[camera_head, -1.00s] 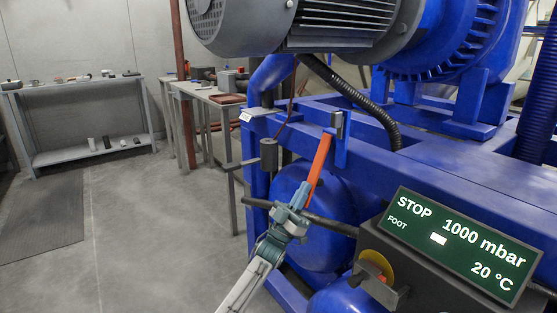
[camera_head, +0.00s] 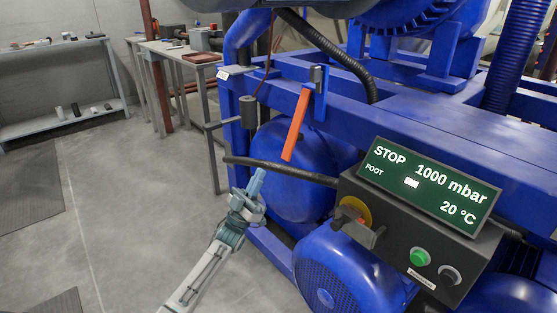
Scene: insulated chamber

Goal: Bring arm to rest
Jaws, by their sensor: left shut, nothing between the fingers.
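My left gripper (camera_head: 257,183) is shut and empty in the head view, low in the middle, with its arm coming up from the bottom left. It is in front of the blue machine (camera_head: 420,125). An orange lever (camera_head: 296,125) hangs down, slightly tilted, from a bracket on the machine's frame. The fingertips are below and left of the lever's lower end and apart from it in the picture. My right gripper is out of view.
A control box with a green display (camera_head: 430,186) reading STOP, 1000 mbar, 20 °C stands right of the gripper, with a green button (camera_head: 419,257). A black hose (camera_head: 280,170) crosses just above the fingertips. Open floor (camera_head: 110,220) lies left. A table (camera_head: 170,50) and shelf (camera_head: 60,128) stand behind.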

